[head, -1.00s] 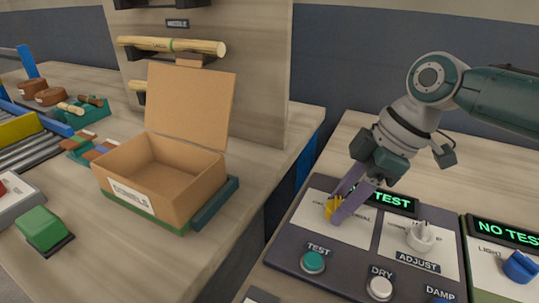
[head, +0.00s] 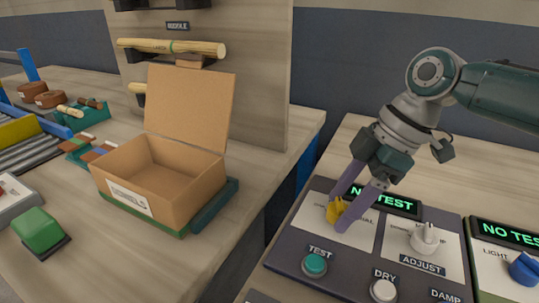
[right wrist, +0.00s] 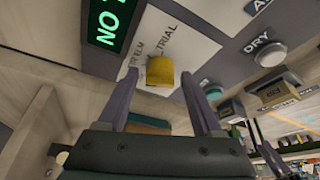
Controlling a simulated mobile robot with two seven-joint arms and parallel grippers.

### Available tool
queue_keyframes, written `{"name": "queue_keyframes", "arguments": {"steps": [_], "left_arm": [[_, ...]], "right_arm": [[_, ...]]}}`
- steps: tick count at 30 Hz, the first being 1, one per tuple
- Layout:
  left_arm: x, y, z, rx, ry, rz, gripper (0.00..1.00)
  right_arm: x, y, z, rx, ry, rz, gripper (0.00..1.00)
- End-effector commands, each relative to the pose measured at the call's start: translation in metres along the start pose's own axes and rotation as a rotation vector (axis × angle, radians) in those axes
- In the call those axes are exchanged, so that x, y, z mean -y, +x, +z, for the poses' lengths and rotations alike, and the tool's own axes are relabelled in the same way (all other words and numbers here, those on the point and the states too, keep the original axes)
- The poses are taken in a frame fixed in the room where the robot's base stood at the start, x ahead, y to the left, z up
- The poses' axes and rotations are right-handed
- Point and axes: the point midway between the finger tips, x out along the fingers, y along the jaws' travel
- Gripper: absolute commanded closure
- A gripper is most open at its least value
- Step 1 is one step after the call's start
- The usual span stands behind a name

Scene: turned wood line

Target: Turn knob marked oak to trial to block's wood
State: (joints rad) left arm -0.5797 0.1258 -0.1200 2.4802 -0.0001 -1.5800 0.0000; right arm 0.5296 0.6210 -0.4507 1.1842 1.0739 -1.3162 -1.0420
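A yellow knob (head: 336,210) sits on the left white plate (head: 355,232) of the dark control panel. The plate's lettering is partly covered; in the right wrist view I read "TRIAL" and what looks like "ELM" around the knob (right wrist: 160,71). I cannot make out the word oak or the knob's exact setting. My right gripper (head: 340,212) is open, with its purple fingers on either side of the knob. In the right wrist view the fingers (right wrist: 160,80) stand apart with gaps beside the knob. My left gripper is out of view. No test block can be identified.
The green display (head: 383,200) reads "NO TEST". A white knob (head: 425,238) marked ADJUST, a teal TEST button (head: 314,265), a white DRY button (head: 383,290) and a blue knob (head: 524,268) are close by. An open cardboard box (head: 165,185) stands on the left bench.

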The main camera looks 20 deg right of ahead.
Motion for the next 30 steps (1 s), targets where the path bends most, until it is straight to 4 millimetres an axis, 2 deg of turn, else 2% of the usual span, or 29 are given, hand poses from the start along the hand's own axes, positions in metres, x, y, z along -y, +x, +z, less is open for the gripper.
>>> {"name": "queue_keyframes", "arguments": {"steps": [8,11,24,30], "left_arm": [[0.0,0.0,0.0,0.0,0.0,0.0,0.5],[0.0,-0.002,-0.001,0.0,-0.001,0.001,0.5],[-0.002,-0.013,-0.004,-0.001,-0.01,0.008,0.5],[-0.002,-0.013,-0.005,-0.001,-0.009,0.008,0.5]], "right_arm": [[0.0,0.0,0.0,-0.001,0.001,0.0,0.26],[0.0,-0.006,0.0,-0.001,0.001,0.0,0.26],[-0.001,-0.085,0.0,0.001,0.0,0.002,0.26],[0.0,-0.099,0.0,0.0,0.001,0.0,0.26]]}}
